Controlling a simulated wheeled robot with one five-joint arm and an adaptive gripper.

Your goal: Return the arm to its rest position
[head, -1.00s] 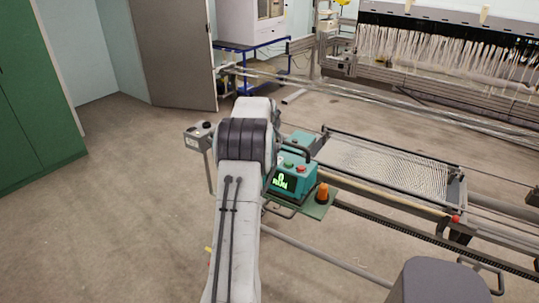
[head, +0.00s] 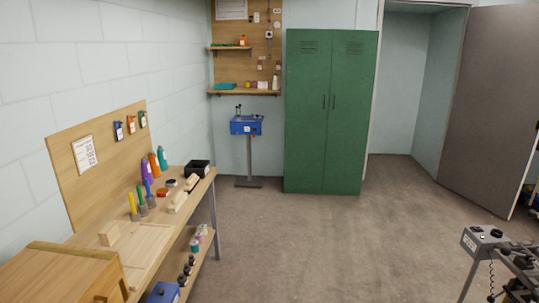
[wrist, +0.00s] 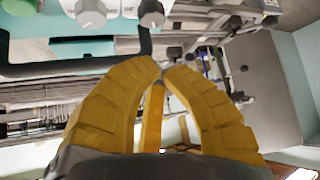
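My gripper (wrist: 163,68) shows in the wrist view, with yellow ribbed fingers curving in until their tips come together. It looks shut, and nothing shows between the tips. A teal panel with pale knobs (wrist: 90,14) and a dark bar (wrist: 60,68) is close beyond the fingertips at the top of that view; I cannot tell the exact gap. My arm is outside the head view.
In the head view, a wooden workbench (head: 148,238) with tools stands left. Behind are a blue device on a stand (head: 246,125) and a green cabinet (head: 331,110). A grey control box (head: 485,238) is at lower right. Middle floor is clear.

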